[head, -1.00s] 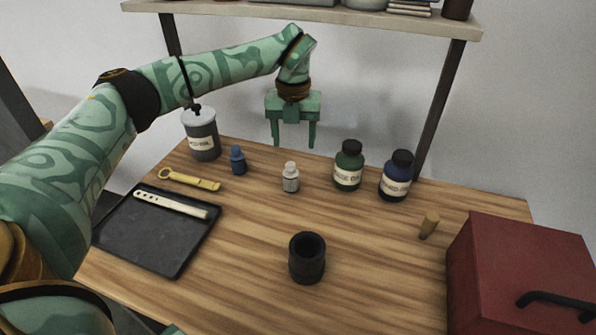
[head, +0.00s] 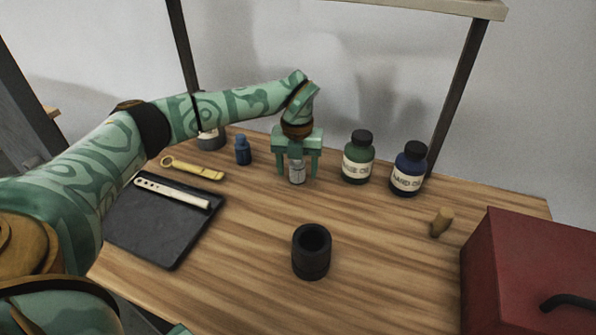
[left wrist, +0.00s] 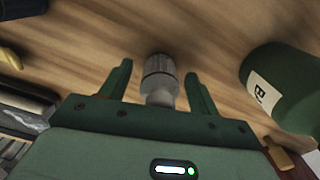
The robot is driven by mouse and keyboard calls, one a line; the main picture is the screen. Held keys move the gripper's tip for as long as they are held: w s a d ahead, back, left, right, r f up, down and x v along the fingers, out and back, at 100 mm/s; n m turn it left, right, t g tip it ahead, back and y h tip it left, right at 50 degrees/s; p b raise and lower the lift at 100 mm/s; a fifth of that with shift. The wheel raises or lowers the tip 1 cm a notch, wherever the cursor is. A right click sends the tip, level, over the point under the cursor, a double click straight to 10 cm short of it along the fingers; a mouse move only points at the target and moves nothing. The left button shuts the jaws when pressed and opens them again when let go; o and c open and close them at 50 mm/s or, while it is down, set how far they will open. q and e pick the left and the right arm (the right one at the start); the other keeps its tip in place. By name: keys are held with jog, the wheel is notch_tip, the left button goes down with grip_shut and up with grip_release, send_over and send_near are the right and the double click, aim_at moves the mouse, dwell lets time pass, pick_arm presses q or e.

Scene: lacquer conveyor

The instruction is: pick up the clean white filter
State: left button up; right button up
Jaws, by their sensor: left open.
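The white filter (head: 297,173) is a small pale cylinder with a grey band, upright on the wooden table. My left gripper (head: 296,178) is open and points down, with one finger on each side of the filter. In the left wrist view the filter (left wrist: 159,80) stands between the two spread fingers (left wrist: 158,73), with a visible gap to each. The gripper's body hides part of its top in the head view. My right gripper is not in view.
A green bottle (head: 358,160) stands close right of the gripper, a blue one (head: 409,170) beyond it. A small blue bottle (head: 243,150) is to the left.

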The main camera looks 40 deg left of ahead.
pick_arm(q)
jog(key=shift+r, duration=0.1)
jog(key=c, duration=1.1)
jog(key=shift+o, duration=0.2)
jog(key=shift+r, duration=0.1)
